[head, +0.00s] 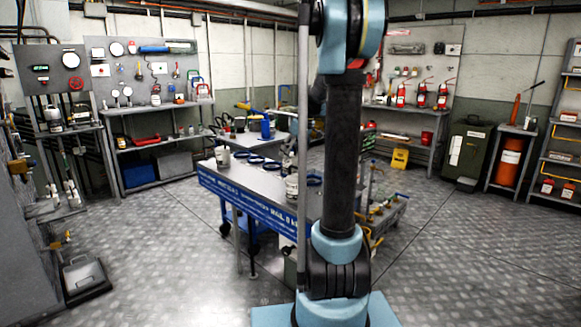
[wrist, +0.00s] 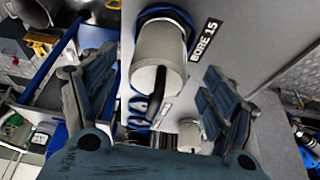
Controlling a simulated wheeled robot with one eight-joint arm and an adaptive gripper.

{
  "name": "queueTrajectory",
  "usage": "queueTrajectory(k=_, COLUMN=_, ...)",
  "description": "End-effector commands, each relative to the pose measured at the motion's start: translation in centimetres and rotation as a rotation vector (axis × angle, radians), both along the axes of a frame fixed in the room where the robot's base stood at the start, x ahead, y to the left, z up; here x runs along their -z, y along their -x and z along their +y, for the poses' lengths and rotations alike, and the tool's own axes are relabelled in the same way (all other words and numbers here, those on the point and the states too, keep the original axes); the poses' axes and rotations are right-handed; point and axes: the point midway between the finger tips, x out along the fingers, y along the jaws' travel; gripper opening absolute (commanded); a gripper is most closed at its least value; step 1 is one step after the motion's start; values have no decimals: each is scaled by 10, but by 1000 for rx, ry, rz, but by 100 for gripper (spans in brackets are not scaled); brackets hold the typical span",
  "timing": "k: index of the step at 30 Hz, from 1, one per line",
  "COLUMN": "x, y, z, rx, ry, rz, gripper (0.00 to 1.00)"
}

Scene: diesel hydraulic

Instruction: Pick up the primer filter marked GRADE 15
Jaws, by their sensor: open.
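In the wrist view a pale grey cylinder (wrist: 160,50) with a dark stem stands in a blue ring on a grey bench top. A black label (wrist: 205,40) beside it reads "BORE 15"; I see no readable "GRADE 15". My gripper (wrist: 156,72) is open, with one finger left and one right of the cylinder in the picture. I see no contact and cannot tell the depth between them. Another pale canister (wrist: 190,132) shows lower down, partly hidden behind my gripper. In the head view my arm hides part of the bench, and my gripper cannot be made out.
The bench (head: 245,193) has a blue lettered front edge. Pale canisters (head: 291,187) and several blue rings (head: 271,167) are on it. A shelf (head: 160,125) stands at the back left and a green cabinet (head: 469,150) at the right. The floor at right is open.

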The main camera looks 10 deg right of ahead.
Motion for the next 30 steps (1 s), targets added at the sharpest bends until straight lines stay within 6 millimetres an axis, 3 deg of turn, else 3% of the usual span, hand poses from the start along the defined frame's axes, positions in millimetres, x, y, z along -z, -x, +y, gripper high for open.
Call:
queueTrajectory(k=5, x=9, y=-3, z=2, rx=0, ry=0, rz=0, gripper=78)
queueTrajectory(k=15, x=47, y=-17, z=10, rx=1, ry=0, rz=0, gripper=78)
queueTrajectory(k=24, x=51, y=-18, z=11, rx=1, ry=0, rz=0, gripper=78)
queueTrajectory(k=26, x=51, y=-18, z=11, rx=1, ry=0, rz=0, gripper=69)
queueTrajectory(k=30, x=51, y=-18, z=11, rx=2, ry=-1, rz=0, gripper=38)
